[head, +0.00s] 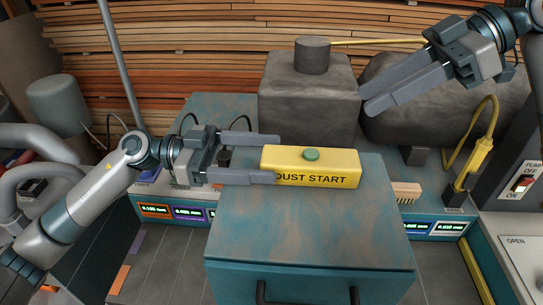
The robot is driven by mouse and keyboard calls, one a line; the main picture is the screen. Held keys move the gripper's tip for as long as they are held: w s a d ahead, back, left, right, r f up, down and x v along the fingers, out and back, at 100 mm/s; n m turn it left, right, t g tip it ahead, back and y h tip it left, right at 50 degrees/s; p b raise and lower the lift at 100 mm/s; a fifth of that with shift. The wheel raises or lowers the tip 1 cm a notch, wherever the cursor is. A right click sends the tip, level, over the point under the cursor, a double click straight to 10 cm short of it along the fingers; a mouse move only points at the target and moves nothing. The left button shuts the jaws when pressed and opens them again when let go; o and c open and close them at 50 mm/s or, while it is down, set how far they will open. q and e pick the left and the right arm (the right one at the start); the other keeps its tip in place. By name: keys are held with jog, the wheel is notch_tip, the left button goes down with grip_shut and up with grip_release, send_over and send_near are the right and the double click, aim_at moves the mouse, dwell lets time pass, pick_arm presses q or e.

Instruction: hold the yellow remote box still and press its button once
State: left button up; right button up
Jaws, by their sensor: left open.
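The yellow remote box (335,172) lies on the worn teal cabinet top, its front lettered "DUST START", the first letter partly covered. Its round green button (311,154) is on the top face and looks uncovered. My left gripper (279,158) is open at the box's left end. One finger is at the far side, and the other overlaps the front face. I cannot tell whether either finger touches the box. My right gripper (365,100) is up and to the right of the box, clear of the button. Its two fingers lie side by side with no visible gap, holding nothing.
The teal cabinet (310,235) has bare top in front of the box. A grey machine block (308,100) stands behind it. A yellow cable (478,150) and a pump switch panel (522,184) are at the right. Stacked timber (200,40) fills the back.

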aim_at(311, 153)
pick_arm(q)
jog(key=shift+d, duration=1.05)
jog(key=c, duration=1.4)
pick_arm(e)
jog(key=shift+c, duration=0.3)
grip_shut()
